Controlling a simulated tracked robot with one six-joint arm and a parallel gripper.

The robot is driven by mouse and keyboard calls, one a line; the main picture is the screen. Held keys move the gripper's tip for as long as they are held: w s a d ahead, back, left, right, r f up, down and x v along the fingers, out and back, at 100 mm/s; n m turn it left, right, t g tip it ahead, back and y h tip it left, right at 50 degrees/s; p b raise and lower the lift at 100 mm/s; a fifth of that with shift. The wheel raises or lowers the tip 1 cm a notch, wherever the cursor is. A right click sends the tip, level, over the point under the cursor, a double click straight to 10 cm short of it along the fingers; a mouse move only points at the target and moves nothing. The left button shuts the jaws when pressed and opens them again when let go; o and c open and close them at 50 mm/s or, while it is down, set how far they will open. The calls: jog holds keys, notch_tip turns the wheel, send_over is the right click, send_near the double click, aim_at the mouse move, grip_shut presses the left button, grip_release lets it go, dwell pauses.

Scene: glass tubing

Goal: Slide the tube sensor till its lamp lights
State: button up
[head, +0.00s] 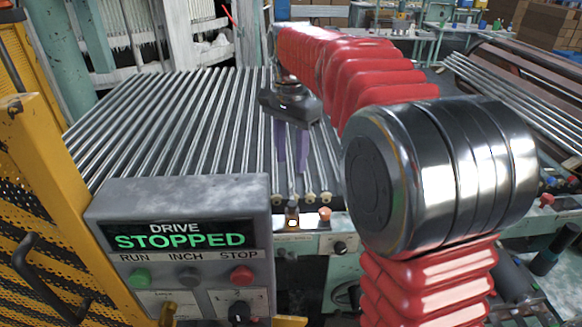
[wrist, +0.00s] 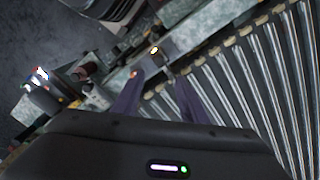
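What looks like the tube sensor (head: 292,211) is a small dark block at the front edge of the roller bed, with a small white-orange glow on it. In the wrist view a glowing spot (wrist: 155,50) shows on the rail just beyond my fingertips. My gripper (head: 292,170) points down over the rollers, behind the sensor in the head view. Its two purple fingers are apart, and the wrist view shows my gripper (wrist: 160,76) open with no object clearly held. Whether a finger touches the sensor cannot be told.
The roller bed (head: 160,115) of parallel metal tubes fills the middle. A grey control box (head: 185,240) reads "DRIVE STOPPED" at front left. An orange knob (head: 324,213) stands right of the sensor. A yellow guard (head: 45,200) is at the left.

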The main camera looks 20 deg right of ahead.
jog(key=shift+r, duration=0.15)
jog(key=s+r+n+t, duration=0.1)
jog(key=s+n+t, duration=0.3)
jog(key=s, duration=0.9)
jog(key=s+f+n, duration=0.2)
jog(key=s, duration=0.2)
jog(key=s+f+n+t, duration=0.1)
jog(key=s+f+n, duration=0.1)
jog(key=s+f, duration=0.1)
jog(key=s+f+n, duration=0.2)
jog(key=s+n, duration=0.1)
jog(key=s, duration=0.3)
jog(key=shift+a+f+t, duration=0.2)
jog(key=shift+a+t, duration=0.1)
jog(key=shift+a, duration=0.05)
jog(key=shift+c, duration=0.2)
